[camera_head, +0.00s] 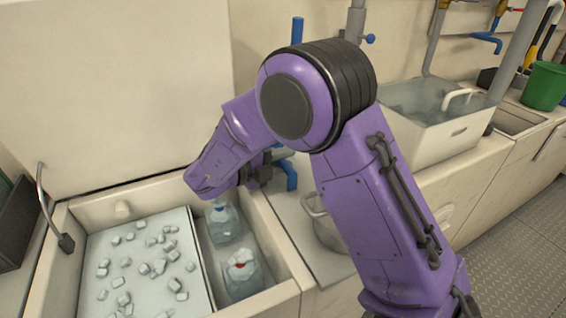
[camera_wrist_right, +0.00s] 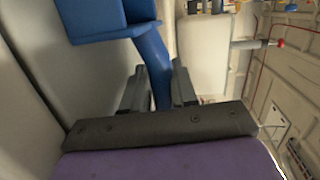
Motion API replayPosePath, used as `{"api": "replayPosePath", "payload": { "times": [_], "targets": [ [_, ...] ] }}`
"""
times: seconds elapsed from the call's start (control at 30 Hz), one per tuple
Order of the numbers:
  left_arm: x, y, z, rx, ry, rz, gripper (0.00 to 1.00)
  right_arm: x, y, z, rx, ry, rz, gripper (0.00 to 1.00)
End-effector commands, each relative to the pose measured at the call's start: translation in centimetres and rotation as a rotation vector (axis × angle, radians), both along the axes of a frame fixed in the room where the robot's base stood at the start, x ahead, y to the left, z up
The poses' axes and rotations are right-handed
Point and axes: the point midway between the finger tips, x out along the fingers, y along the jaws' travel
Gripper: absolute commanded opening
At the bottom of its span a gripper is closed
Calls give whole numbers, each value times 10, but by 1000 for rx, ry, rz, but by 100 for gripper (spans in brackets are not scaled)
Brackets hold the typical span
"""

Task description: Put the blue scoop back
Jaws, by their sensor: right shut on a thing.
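My right gripper (camera_head: 264,172) is above the right rim of the open ice bin (camera_head: 285,292), partly hidden by my own purple arm. In the right wrist view my right gripper (camera_wrist_right: 158,88) is shut on the handle of the blue scoop (camera_wrist_right: 153,62). The scoop's wide, boxy part is at the top of that view, partly cut off by the frame edge. In the head view a blue piece (camera_head: 289,174) shows just right of the gripper and appears to be part of the scoop. My left gripper is not in view.
The bin holds loose ice cubes (camera_head: 150,268) and, in a narrow side compartment, clear jugs (camera_head: 243,270). Its raised lid (camera_head: 110,90) stands behind. A metal pot (camera_head: 325,222) is on the counter beside the bin, partly behind my arm.

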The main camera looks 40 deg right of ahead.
Motion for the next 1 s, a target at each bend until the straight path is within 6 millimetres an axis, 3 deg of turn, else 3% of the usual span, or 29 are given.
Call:
{"api": "replayPosePath", "payload": {
  "times": [0.3, 0.33, 0.4, 0.73, 0.87, 1.0],
  "targets": [
    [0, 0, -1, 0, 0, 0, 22, 0, 0, -3, 0, -1, 0, 0],
    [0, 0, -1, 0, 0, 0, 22, 0, 0, -2, 0, -1, 0, 37],
    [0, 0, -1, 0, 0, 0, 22, 0, 0, -2, 0, -1, 0, 53],
    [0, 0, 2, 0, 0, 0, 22, 0, 1, 3, 0, -2, 1, 53],
    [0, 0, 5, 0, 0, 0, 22, 4, 23, 7, -1, -2, 4, 53],
    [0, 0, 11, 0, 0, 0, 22, 9, 60, 15, -2, -2, 5, 53]
  ]
}}
